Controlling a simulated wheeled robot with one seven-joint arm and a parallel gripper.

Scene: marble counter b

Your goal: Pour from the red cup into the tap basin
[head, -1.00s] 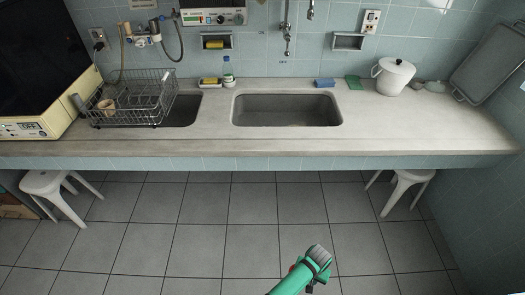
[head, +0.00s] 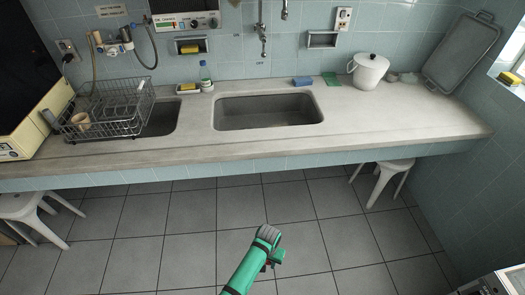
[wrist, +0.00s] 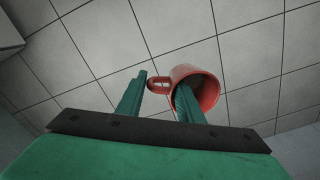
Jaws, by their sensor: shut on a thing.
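The red cup (wrist: 209,88) shows in the wrist view, tilted, with its open mouth toward the camera. My gripper (wrist: 162,82) is shut on it: one green finger reaches inside the mouth, the other is outside beside the handle. The cup's inside is mostly dark, so I cannot tell its contents. The head view shows only a speck of red beside my green arm, over the floor in front of the counter. The tap basin (head: 268,118) is the sunken sink in the counter's middle, below the wall tap (head: 263,42). The gripper is well apart from it.
The counter (head: 370,122) has a wire rack (head: 112,110) with a beige cup over a second sink at left. A white lidded pot (head: 368,72), blue sponge (head: 303,83) and green cloth (head: 331,79) stand right of the basin. White stools stand below. The floor between is clear.

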